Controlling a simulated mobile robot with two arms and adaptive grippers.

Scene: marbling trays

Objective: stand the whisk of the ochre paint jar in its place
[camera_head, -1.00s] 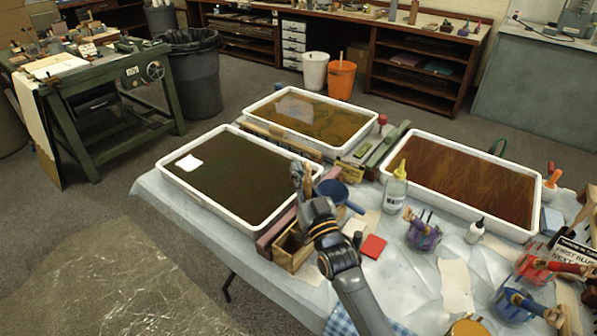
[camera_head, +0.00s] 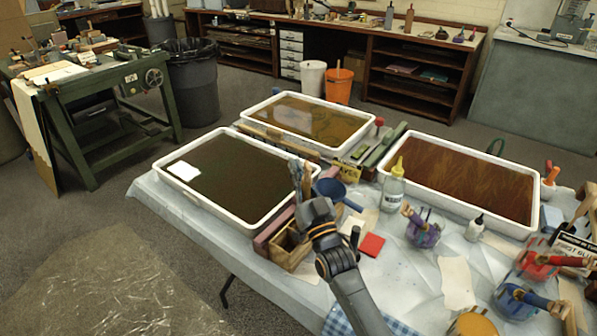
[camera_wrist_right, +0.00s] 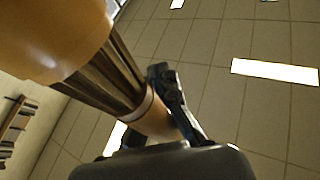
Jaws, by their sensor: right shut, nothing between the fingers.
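My right gripper (camera_head: 297,176) is raised over the near side of the dark tray, its fingers pointing up. The fingers also show in the right wrist view (camera_wrist_right: 166,84); they look shut. A whisk with dark strands and a large ochre end (camera_wrist_right: 58,38) crosses close to the camera there, its pale shaft beside the fingers. How it touches the fingers is unclear. In the head view a thin tan part (camera_head: 308,178) shows beside the fingers. The ochre paint jar (camera_head: 474,325) is at the bottom edge, partly cut off; no whisk shows in it. My left gripper is out of view.
A wooden box (camera_head: 290,258) stands below the gripper in the picture, near a blue funnel-like item (camera_head: 330,190) and a red square (camera_head: 372,244). Purple (camera_head: 424,234), red (camera_head: 535,262) and blue (camera_head: 508,300) jars hold whisks.

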